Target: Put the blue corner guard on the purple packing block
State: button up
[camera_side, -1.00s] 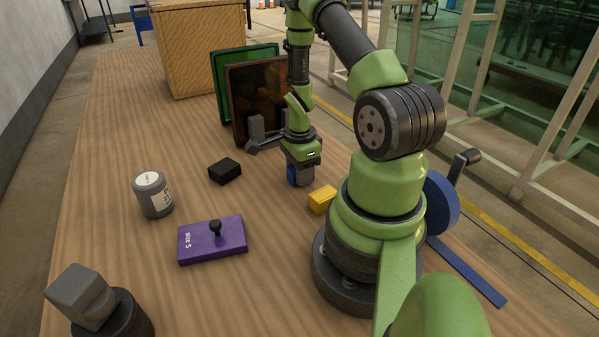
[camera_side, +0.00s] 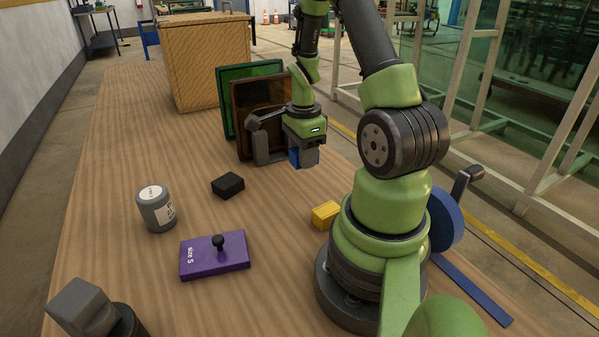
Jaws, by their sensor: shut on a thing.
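The blue corner guard (camera_side: 303,158) is a small blue piece, partly hidden by my gripper. My gripper (camera_side: 301,150) is shut on it and holds it up, apparently clear of the table, in front of the dark trays. The purple packing block (camera_side: 196,263), marked "size 5", lies flat on the table at lower left. A black knob on a short stem (camera_side: 218,242) stands on its top. The held guard is well behind and to the right of the block.
A yellow block (camera_side: 325,215) sits near my base. Brown (camera_side: 240,135) and green (camera_side: 226,112) trays and a wooden crate (camera_side: 205,60) stand behind. The left side of the table (camera_side: 110,160) is clear.

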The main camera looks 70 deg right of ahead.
jog(key=shift+r, duration=0.6)
jog(key=shift+w+a+r, duration=0.15)
jog(key=shift+w+a, duration=0.1)
jog(key=shift+w, duration=0.05)
jog(key=w+a+r, duration=0.3)
jog(key=w+a, duration=0.2)
jog(key=a, duration=0.6)
jog(key=w+a+r, duration=0.2)
jog(key=w+a, duration=0.3)
jog(key=a, duration=0.5)
send_over(212, 251)
jog(key=shift+f, duration=4.7)
jog(key=shift+f, duration=0.1)
jog(key=shift+f, duration=0.5)
